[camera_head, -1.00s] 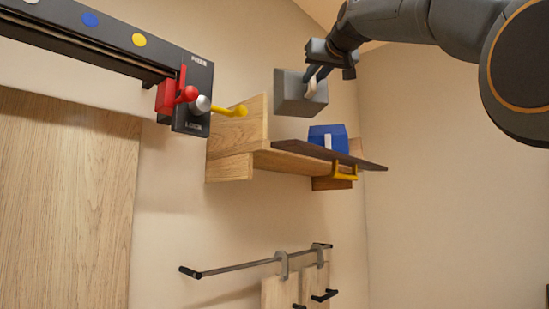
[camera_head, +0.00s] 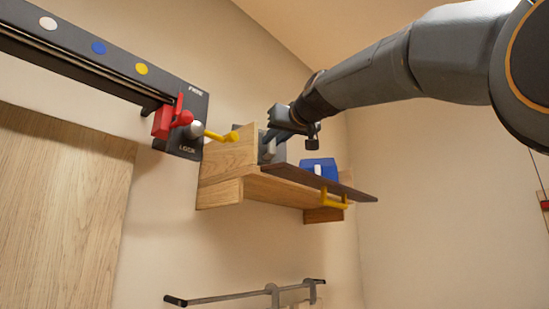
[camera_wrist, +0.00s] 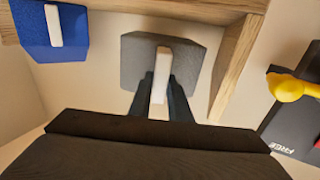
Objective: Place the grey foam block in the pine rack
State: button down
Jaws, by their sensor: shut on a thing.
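The grey foam block (camera_head: 281,151) is at the left part of the wall-mounted pine rack (camera_head: 224,165), just right of its upright end board. In the wrist view the block (camera_wrist: 134,62) has a pale tab, and my gripper (camera_wrist: 160,94) is shut on it. The rack's pine boards (camera_wrist: 236,62) frame the block there, with a gap between the block and the right-hand board. In the head view my gripper (camera_head: 269,139) reaches in from above right. The rack's dark front strip hides the block's bottom, so I cannot tell whether it rests on the shelf.
A blue block (camera_head: 314,166) with a white tab sits right of the grey block; it also shows in the wrist view (camera_wrist: 36,42). A dark slide bar with a red piece (camera_head: 164,122) and a yellow-tipped lever (camera_head: 221,136) is close to the left. A rail (camera_head: 236,296) is below.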

aim_at(273, 153)
jog(key=shift+f, duration=2.1)
jog(key=c, duration=1.6)
grip_release()
jog(key=shift+c, duration=0.2)
jog(key=b+v, duration=0.5)
jog(key=v, duration=0.7)
